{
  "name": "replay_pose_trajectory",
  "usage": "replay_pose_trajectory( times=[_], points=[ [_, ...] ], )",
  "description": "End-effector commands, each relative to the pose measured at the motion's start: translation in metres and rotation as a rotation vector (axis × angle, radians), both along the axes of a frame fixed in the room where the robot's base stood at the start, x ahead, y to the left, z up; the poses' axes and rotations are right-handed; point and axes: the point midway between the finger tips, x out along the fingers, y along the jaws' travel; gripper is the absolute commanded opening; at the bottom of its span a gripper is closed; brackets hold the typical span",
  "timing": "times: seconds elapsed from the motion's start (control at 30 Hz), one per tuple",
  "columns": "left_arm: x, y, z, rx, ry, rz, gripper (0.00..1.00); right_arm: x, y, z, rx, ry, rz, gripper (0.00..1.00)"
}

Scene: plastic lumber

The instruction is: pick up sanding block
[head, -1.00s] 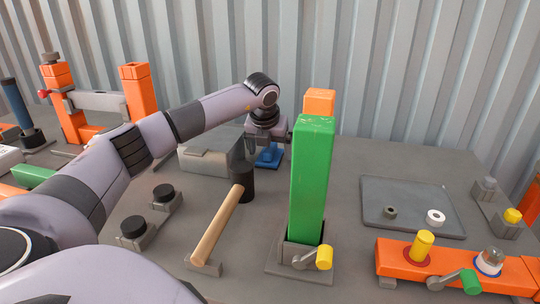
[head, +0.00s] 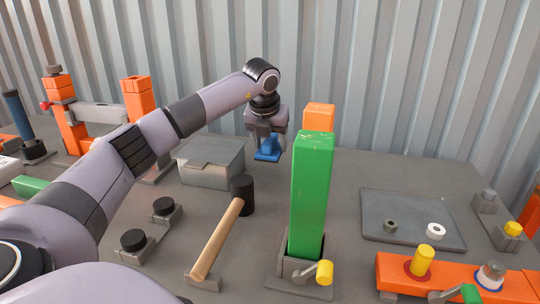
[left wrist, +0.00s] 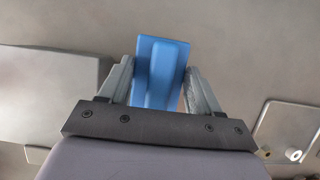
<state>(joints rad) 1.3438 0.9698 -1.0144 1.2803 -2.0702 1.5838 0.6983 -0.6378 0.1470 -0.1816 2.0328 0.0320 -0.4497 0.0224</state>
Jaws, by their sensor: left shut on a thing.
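The blue sanding block (head: 268,150) is held in the fingers of my left gripper (head: 266,138), above the table behind the mallet. In the left wrist view the blue block (left wrist: 162,68) sits between the two grey fingers (left wrist: 158,88), which press on its sides. Its underside is hidden in that view. My right gripper is in neither view.
A grey metal box (head: 212,164) stands just left of the held block. A tall green post (head: 311,195) and an orange post (head: 319,117) stand to the right. A grey tray (head: 410,222) lies further right.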

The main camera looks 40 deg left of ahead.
Motion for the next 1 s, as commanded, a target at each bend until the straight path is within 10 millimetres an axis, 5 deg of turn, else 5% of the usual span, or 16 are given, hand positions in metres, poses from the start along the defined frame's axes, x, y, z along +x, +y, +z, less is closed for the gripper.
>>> replay_pose_trajectory(
  times=[0.2, 0.43, 0.63, 0.97, 1.0],
  points=[
    [0.001, -0.001, 0.07, -0.002, -0.007, -0.001, 0.29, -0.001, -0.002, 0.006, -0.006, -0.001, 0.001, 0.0],
    [0.0, -0.001, 0.12, -0.002, -0.003, 0.0, 0.29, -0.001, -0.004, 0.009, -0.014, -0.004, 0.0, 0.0],
    [0.0, 0.0, 0.139, -0.001, 0.0, 0.0, 0.29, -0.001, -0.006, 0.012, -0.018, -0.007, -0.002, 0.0],
    [0.0, 0.0, 0.143, 0.0, 0.0, 0.0, 0.29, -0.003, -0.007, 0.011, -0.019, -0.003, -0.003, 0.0],
    [0.0, 0.0, 0.143, 0.0, 0.0, 0.0, 0.57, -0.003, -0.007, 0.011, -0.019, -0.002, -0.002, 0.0]
  ],
)
